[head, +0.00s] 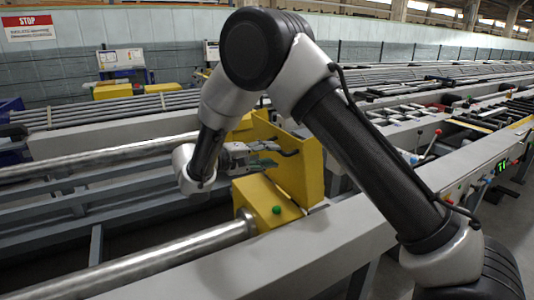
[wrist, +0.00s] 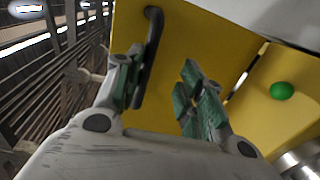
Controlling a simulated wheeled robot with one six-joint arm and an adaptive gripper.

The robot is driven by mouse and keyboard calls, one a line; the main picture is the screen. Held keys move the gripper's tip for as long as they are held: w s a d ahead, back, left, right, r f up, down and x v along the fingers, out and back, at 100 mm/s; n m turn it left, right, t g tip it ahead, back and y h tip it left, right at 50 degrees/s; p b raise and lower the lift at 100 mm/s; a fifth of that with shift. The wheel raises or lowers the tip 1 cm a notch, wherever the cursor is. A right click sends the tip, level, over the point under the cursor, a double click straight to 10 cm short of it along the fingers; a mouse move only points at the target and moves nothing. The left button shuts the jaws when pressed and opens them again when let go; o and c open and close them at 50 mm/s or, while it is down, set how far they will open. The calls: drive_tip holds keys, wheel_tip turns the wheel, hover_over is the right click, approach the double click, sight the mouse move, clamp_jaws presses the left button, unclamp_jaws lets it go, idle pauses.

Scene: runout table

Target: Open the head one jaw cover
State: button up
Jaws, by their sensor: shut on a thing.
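The yellow jaw cover (head: 301,172) stands as an upright panel on the yellow head (head: 262,192), which has a green button (head: 277,209) on top. The cover's flat face fills much of the wrist view (wrist: 200,40). A dark bar handle (wrist: 152,50) runs along this face. My gripper (head: 262,152) is at the cover's handle side.
A steel bar (head: 180,255) runs from the head to the lower left, and another long bar (head: 90,160) lies behind. A grey beam (head: 290,255) runs in front. Control levers (head: 432,145) and a green display (head: 500,167) are at the right.

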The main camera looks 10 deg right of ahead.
drive_tip(key=shift+d+f, duration=0.15)
idle(0.3)
drive_tip(key=v, duration=1.2)
